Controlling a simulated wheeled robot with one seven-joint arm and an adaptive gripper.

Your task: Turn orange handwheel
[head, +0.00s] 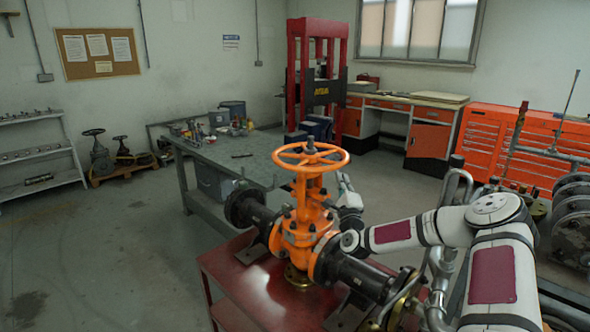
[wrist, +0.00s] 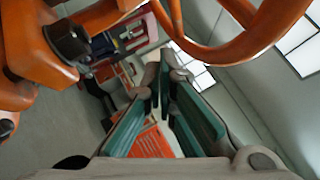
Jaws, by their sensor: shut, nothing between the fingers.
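The orange handwheel (head: 311,158) sits on top of the orange gate valve (head: 303,225), roughly level, with a spoked rim. In the wrist view the handwheel's curved rim (wrist: 238,45) crosses the upper right, and the orange valve body (wrist: 35,65) fills the upper left. My gripper (wrist: 160,75) has teal-padded fingers that come together at the tips, with nothing between them. In the head view my gripper (head: 347,190) is behind and right of the valve stem, below the rim, and partly hidden. I cannot tell whether it touches the wheel.
The valve is in a dark pipe on a red stand (head: 265,295). A grey workbench (head: 250,165) with tools stands behind it. A red press (head: 303,70) and orange tool cabinets (head: 500,140) are farther back. The floor at left is clear.

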